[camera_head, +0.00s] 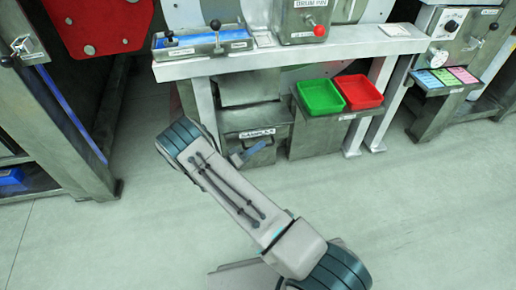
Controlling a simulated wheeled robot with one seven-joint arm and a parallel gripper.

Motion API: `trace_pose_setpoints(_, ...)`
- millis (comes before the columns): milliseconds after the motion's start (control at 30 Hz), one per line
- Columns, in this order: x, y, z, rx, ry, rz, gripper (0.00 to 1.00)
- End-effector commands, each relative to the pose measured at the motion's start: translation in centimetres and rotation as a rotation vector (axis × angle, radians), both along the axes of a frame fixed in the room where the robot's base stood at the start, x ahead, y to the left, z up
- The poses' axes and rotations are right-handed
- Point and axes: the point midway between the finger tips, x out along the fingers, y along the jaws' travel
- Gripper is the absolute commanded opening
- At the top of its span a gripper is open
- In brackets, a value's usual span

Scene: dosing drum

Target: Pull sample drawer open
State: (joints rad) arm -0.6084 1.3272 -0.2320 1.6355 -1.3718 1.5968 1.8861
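The sample drawer (268,156) is a grey metal box low under the bench, with a white label reading about "SAMPLES" (257,133) on its front. A small blue-grey bar (249,153) shows at its front; I cannot tell whether it is the handle or part of my gripper. My arm crosses the middle of the view and covers the drawer's lower left side. I cannot make out my gripper's fingers. How far the drawer stands out is unclear.
A green tray (320,97) and a red tray (359,92) sit on a shelf right of the drawer. The bench (330,50) with levers and a red knob (320,30) is above. A blue-edged frame (50,130) stands left. The floor (430,210) at right is clear.

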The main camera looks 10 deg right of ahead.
Motion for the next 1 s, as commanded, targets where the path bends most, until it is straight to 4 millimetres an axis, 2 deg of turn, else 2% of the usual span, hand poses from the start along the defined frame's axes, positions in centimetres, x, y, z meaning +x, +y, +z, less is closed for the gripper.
trace_pose_setpoints(333, 0.2, -0.5, 0.1, 0.000, 0.001, 0.000, 0.33)
trace_pose_setpoints(367, 0.2, -0.5, 0.1, 0.000, 0.001, 0.000, 0.30)
trace_pose_setpoints(467, 0.2, -0.5, 0.1, 0.000, 0.001, 0.000, 0.02)
trace_pose_setpoints(500, 0.2, -0.5, 0.1, 0.000, 0.001, 0.000, 0.00)
trace_pose_setpoints(767, -0.2, -0.5, 0.2, -0.001, 0.002, 0.000, 0.00)
trace_pose_setpoints(867, -1.1, -0.4, 0.3, -0.003, 0.003, 0.000, 0.00)
trace_pose_setpoints(1000, -3.4, -0.4, 0.4, -0.004, 0.005, 0.001, 0.00)
